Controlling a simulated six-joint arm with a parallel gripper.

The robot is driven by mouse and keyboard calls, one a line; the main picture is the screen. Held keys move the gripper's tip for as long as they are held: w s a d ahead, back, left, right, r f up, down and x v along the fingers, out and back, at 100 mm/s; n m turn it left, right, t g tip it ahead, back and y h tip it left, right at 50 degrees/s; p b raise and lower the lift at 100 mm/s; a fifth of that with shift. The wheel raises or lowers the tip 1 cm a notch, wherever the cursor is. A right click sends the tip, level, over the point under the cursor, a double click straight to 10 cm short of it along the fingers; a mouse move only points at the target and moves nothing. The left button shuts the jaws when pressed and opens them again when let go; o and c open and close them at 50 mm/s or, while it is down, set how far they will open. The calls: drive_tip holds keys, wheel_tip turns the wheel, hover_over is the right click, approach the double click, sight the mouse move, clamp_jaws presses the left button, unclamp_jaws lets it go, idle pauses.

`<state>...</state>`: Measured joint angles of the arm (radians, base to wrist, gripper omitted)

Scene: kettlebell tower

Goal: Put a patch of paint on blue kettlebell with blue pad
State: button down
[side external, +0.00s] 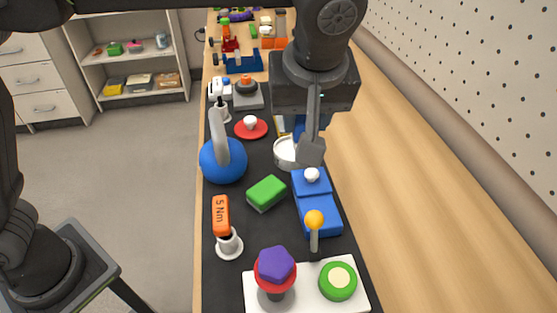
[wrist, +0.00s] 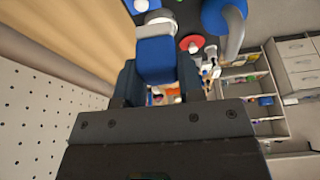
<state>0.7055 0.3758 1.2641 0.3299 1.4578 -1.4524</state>
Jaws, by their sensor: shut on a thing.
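The blue kettlebell (side external: 223,162) stands upright on the dark mat, left of my gripper, its grey handle pointing up. In the wrist view, the blue kettlebell (wrist: 224,16) is at the top right. My gripper (side external: 309,148) is shut on the blue pad (wrist: 156,58), which has a pale band at its far end. In the side view the near finger mostly hides the pad. The gripper is above the mat's right side, over or near a white round dish (side external: 284,152), apart from the kettlebell. Whether the pad touches the dish is unclear.
A blue stepped block with a white knob (side external: 312,182) and a green block (side external: 266,193) are nearer the camera. A red disc with a white knob (side external: 251,127) lies behind the kettlebell. An orange-handled tool (side external: 222,218) stands in front. Bare wood (side external: 410,200) is at right.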

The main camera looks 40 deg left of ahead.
hover_over(293, 154)
drive_tip(key=shift+w+a+f, duration=0.1)
drive_tip(key=shift+w+f, duration=0.05)
drive_tip(key=shift+f, duration=2.8)
drive_tip(key=shift+w+a+f, duration=0.15)
drive_tip(key=shift+f, duration=2.85)
drive_tip(key=shift+w+a+f, duration=0.1)
drive_tip(key=shift+w+f, duration=0.05)
drive_tip(key=shift+f, duration=2.8)
drive_tip(key=shift+f, duration=0.6)
wheel_tip(293, 154, up, 7)
drive_tip(key=shift+f, duration=2.9)
